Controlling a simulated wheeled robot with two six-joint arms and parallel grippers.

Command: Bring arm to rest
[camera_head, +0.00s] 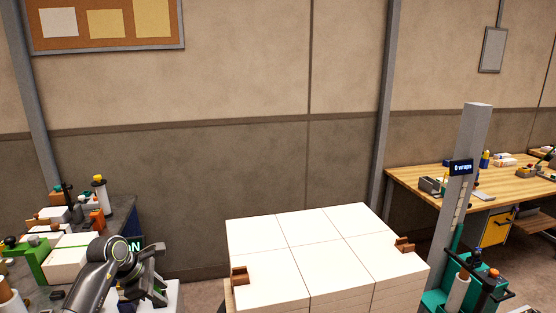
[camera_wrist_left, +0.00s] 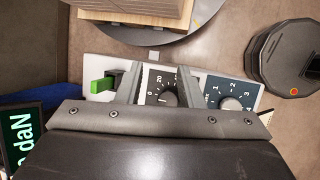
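My left gripper (camera_head: 150,272) is at the lower left of the head view, in front of the cluttered dark bench. In the left wrist view its two fingers (camera_wrist_left: 160,78) stand apart with nothing held between them. Behind the fingers is a pale control panel (camera_wrist_left: 92,68) with a green switch (camera_wrist_left: 101,85) and a dial (camera_wrist_left: 168,99). A second dial (camera_wrist_left: 230,104) on blue sits to the right. I cannot tell whether the fingers touch the panel. My right gripper is in neither view.
A stack of white reams (camera_head: 300,245) with brown corner pieces (camera_head: 239,275) fills the centre foreground. A grey post (camera_head: 474,130) stands to its right, before a wooden workbench (camera_head: 420,178). The wrist view shows a round turntable (camera_wrist_left: 150,41) and a dark round body (camera_wrist_left: 285,65).

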